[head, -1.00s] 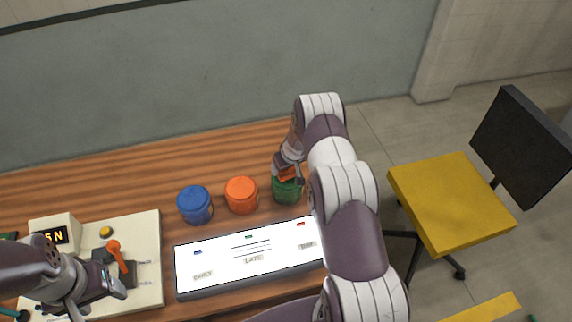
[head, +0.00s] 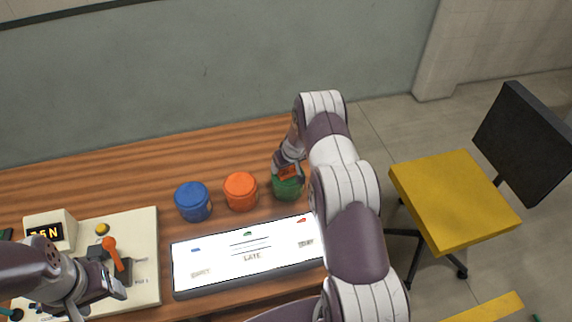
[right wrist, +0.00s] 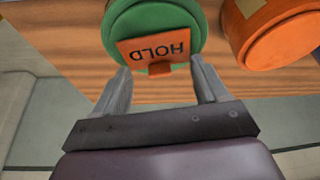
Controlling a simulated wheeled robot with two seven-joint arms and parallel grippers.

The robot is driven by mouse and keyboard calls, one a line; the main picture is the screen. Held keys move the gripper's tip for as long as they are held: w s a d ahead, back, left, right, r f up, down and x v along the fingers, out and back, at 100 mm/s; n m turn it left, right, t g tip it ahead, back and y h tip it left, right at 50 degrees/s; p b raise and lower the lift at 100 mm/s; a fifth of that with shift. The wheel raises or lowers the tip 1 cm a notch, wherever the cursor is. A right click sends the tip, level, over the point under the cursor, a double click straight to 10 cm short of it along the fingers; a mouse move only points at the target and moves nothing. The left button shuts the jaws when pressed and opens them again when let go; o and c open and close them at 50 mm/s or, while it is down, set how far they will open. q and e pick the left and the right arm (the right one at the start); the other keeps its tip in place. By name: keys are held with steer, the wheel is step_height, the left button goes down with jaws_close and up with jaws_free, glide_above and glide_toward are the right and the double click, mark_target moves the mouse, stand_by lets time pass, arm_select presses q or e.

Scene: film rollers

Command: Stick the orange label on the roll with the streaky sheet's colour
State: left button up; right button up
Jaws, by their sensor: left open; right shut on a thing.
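The green roll (head: 286,188) stands at the right of a row, with the orange roll (head: 240,190) in the middle and the blue roll (head: 193,201) at left. My right gripper (right wrist: 160,70) is shut on the tab of the orange label (right wrist: 153,48), marked HOLD and upside down in the right wrist view. The label lies against the green roll's lid; I cannot tell whether it sticks. The lit panel (head: 200,275) shows blue, green and red marks; dark streaks lie under the green one, above LATE. My left gripper (head: 112,284) is open, by the orange-handled lever (head: 112,250).
A pale board (head: 145,225) with a yellow button (head: 102,229) and a display (head: 46,232) ending in 5N is at left. The wall is behind the table; a yellow chair (head: 455,200) stands at right. The table behind the rolls is clear.

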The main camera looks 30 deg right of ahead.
stand_by(0.4)
steer(key=shift+f+b, duration=0.15)
steer(key=shift+b, duration=0.25)
steer(key=shift+s+f, duration=0.15)
stand_by(1.2)
steer(key=o, duration=0.8)
steer(key=shift+s+a+f, duration=0.1)
